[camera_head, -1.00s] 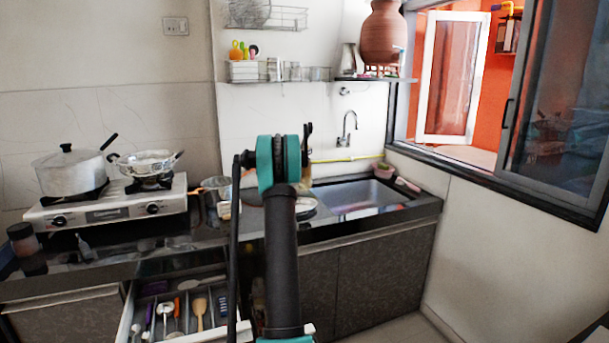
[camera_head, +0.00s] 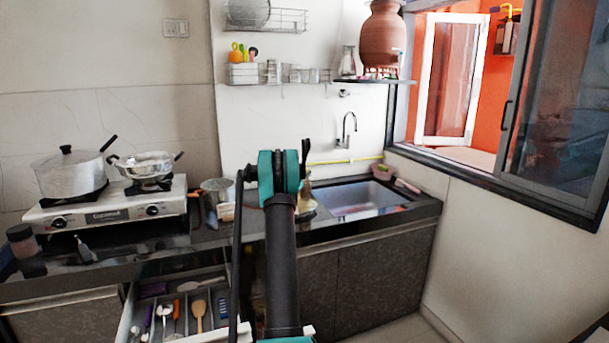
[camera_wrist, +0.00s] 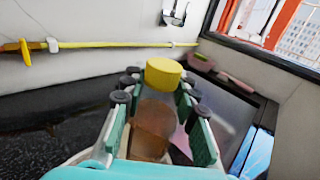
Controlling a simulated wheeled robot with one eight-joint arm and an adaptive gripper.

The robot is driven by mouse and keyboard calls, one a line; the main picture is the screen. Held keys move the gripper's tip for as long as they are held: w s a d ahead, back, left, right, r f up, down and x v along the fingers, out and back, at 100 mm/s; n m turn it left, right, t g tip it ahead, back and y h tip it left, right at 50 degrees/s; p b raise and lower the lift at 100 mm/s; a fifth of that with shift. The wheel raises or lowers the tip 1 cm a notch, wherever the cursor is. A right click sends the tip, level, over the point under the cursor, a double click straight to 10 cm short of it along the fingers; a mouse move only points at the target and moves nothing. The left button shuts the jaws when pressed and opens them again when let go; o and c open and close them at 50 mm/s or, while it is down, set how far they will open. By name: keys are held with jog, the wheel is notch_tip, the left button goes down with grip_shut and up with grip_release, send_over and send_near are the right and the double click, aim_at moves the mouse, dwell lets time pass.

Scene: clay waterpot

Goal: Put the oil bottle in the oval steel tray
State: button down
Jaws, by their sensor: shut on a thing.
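The oil bottle, an amber body (camera_wrist: 155,120) with a yellow cap (camera_wrist: 163,74), stands between the fingers of my gripper (camera_wrist: 160,90) in the wrist view. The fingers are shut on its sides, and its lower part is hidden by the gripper. In the head view my arm hides most of the gripper; a yellowish bit of the bottle (camera_head: 305,188) shows just right of the wrist, above the counter left of the sink. A pale rim, likely the oval steel tray (camera_head: 308,211), shows partly behind my arm there. I cannot tell whether the bottle touches it.
The steel sink (camera_head: 355,199) lies to the right. A steel pot (camera_head: 216,190) stands left of my arm. The gas stove (camera_head: 110,208) carries a lidded pot and a pan. An open drawer (camera_head: 180,310) with utensils juts out below. A yellow pipe (camera_wrist: 110,44) runs along the wall.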

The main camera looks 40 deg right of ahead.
jog(key=c, duration=1.2)
grip_release()
jog(key=shift+o, duration=0.2)
jog(key=s+a+f+m+g+y, duration=0.1)
jog(key=s+a+m+y, duration=0.35)
jog(key=s+a, duration=0.85)
jog(key=s+a+f+m+g+y, duration=0.1)
jog(key=s+a+m, duration=0.75)
jog(key=a, duration=0.75)
jog(key=s+a+f+m+g+y, duration=0.1)
jog(key=s+a+f+m+y, duration=0.2)
jog(key=s+a, duration=0.7)
jog(key=s+a+f+m+g+y, duration=0.1)
jog(key=s+a+f+m+y, duration=0.2)
jog(key=s+a+f, duration=0.3)
jog(key=s+a+f+m+g+y, duration=0.1)
jog(key=s+a+f+m+y, duration=0.3)
jog(key=s+a, duration=1)
jog(key=shift+s+f+m, duration=0.3)
jog(key=shift+f+m, duration=0.3)
jog(key=shift+f, duration=0.2)
